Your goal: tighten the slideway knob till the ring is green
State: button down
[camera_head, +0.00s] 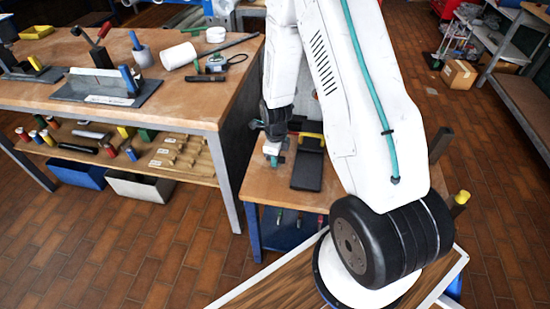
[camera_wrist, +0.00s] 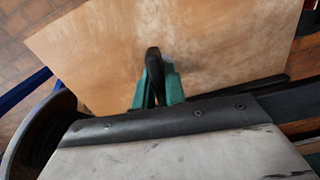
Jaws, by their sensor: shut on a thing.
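My gripper (camera_head: 272,158) has teal fingers and is low over the small wooden bench, just left of a black slideway-like block (camera_head: 307,172). In the wrist view, the teal fingers (camera_wrist: 157,88) are shut on a dark upright piece (camera_wrist: 153,64) that sticks out past them. I cannot tell whether this piece is the slideway knob. No ring and no ring colour can be made out in either view. My gripper's own body hides the lower part of the wrist view.
The small bench top (camera_head: 262,188) is mostly bare around my gripper. A yellow part (camera_head: 311,136) is behind the black block. A larger workbench (camera_head: 190,108) with tools stands to the left. Shelving (camera_head: 522,98) and a cardboard box (camera_head: 458,74) are at the right.

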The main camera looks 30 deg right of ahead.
jog(key=c, duration=1.4)
grip_release()
jog(key=shift+r, duration=0.1)
jog(key=shift+r, duration=2.45)
